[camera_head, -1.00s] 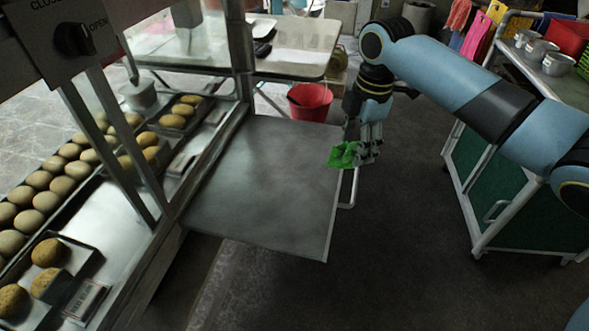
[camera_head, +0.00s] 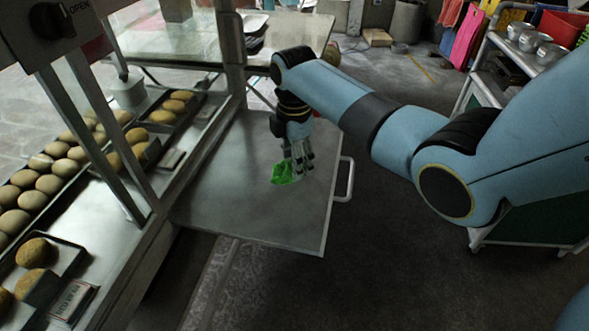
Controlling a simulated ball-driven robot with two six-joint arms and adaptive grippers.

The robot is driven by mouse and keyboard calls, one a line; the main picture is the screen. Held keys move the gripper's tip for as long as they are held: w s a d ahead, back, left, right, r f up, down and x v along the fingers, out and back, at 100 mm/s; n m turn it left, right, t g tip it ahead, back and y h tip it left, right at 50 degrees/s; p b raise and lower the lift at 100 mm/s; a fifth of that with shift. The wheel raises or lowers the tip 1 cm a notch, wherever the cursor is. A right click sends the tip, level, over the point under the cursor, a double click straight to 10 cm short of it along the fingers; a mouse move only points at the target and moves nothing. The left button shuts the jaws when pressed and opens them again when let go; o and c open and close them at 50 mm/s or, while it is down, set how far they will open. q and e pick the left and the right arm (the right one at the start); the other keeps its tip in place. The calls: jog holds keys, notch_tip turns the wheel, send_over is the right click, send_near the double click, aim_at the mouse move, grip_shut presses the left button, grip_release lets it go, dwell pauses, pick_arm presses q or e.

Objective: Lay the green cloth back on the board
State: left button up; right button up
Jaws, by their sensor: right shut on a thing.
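The green cloth (camera_head: 284,174) is a small crumpled bundle over the grey flat board (camera_head: 225,205), right of its middle. My right gripper (camera_head: 297,170) points down and is shut on the cloth. The cloth hangs at the fingertips, low over the board; I cannot tell whether it touches the surface. The board is bare otherwise, with a metal handle (camera_head: 345,180) on its right edge. My left gripper is not in view.
Trays of round buns (camera_head: 30,185) stand behind metal posts on the left. A knob panel (camera_head: 55,20) is at the top left. A cart with metal pots (camera_head: 538,47) stands at the right. A table (camera_head: 170,42) is behind the board. Open floor lies right of the board.

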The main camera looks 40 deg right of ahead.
notch_tip(320, 180, down, 3)
jog(key=shift+r+b, duration=0.1)
jog(key=shift+b, duration=0.3)
jog(key=o, duration=1)
notch_tip(320, 180, up, 12)
jog(key=p, duration=0.3)
jog(key=shift+r+p, duration=0.1)
jog(key=shift+p, duration=0.25)
